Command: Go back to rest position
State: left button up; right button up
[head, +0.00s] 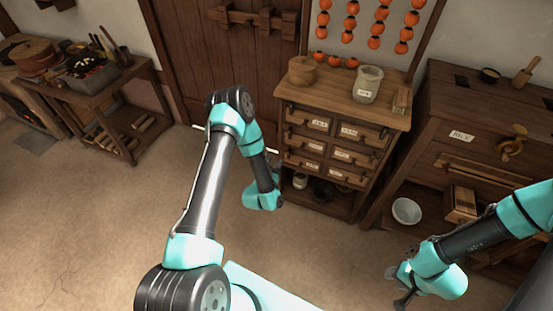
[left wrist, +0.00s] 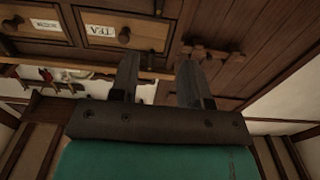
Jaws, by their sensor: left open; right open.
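My left gripper (left wrist: 158,82) shows in the left wrist view with its two dark fingers apart and nothing between them. My right gripper (head: 402,288) is at the lower right of the head view, low over the floor and clear of the furniture. Its fingers are small there, and nothing is seen held in them.
The drawer chest (head: 343,115) carries a lidded round box (head: 302,70) and a labelled jar (head: 367,85). A larger wooden cabinet (head: 440,100) stands right, with a white bowl (head: 407,211) low down. A side table (head: 85,92) stands far left. The floor (head: 80,220) at left is clear.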

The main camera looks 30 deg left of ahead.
pick_arm(q)
jog(key=shift+d, duration=0.1)
jog(key=s+d+g+h, duration=0.2)
jog(key=s+d+g, duration=0.3)
jog(key=s+g, duration=0.3)
jog(key=s+d+n+g+h, duration=0.1)
jog(key=s+d+g+h, duration=0.2)
jog(key=s+g, duration=0.6)
jog(key=s+d, duration=0.2)
jog(key=s, duration=0.4)
jog(key=shift+r, duration=0.3)
jog(key=shift+s+d, duration=0.1)
